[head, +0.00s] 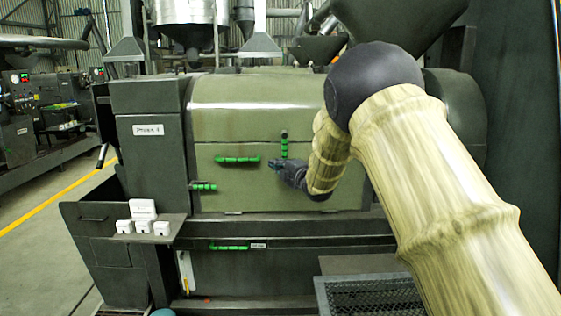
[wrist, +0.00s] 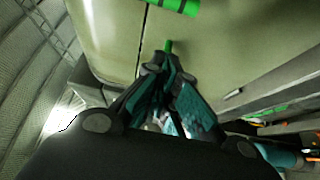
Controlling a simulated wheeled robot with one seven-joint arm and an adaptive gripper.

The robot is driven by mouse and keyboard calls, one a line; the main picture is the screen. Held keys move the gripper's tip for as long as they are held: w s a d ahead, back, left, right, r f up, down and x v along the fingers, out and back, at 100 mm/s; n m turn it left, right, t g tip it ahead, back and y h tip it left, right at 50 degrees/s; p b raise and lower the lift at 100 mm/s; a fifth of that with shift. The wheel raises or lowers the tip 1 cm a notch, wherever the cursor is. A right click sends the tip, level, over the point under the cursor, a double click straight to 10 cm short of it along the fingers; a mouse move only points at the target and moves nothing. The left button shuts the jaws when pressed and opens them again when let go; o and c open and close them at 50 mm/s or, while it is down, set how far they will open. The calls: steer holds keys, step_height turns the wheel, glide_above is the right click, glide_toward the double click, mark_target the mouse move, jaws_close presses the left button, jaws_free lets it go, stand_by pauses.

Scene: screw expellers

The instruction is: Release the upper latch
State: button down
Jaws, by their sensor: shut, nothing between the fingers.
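The press housing (head: 235,122) carries several green handles on its front. A short upright green latch (head: 284,145) sits on the right part of the front, high up. A longer level green handle (head: 238,159) is left of it. My gripper (head: 274,165) is just below the upright latch and right of the level handle. In the wrist view my gripper (wrist: 166,68) has its fingers together, pointing at a small green end (wrist: 168,46) just beyond the tips. A green bar (wrist: 172,5) is cut off at the top. I cannot tell whether the fingers touch anything.
A small green latch (head: 203,187) is lower left and another green handle (head: 229,247) is on the base. White boxes (head: 142,217) stand on a side shelf (head: 90,217). A mesh-topped grate (head: 372,295) is low in front. My arm covers the right side.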

mark_target(284, 147)
steer(key=w+p, duration=0.1)
steer(key=w, duration=0.1)
steer(key=w+p, duration=0.2)
steer(key=w+r+p, duration=0.1)
steer(key=w+p, duration=0.1)
steer(key=shift+w, duration=0.35)
stand_by(0.4)
steer(key=shift+d+f, duration=0.1)
steer(key=shift+d, duration=0.05)
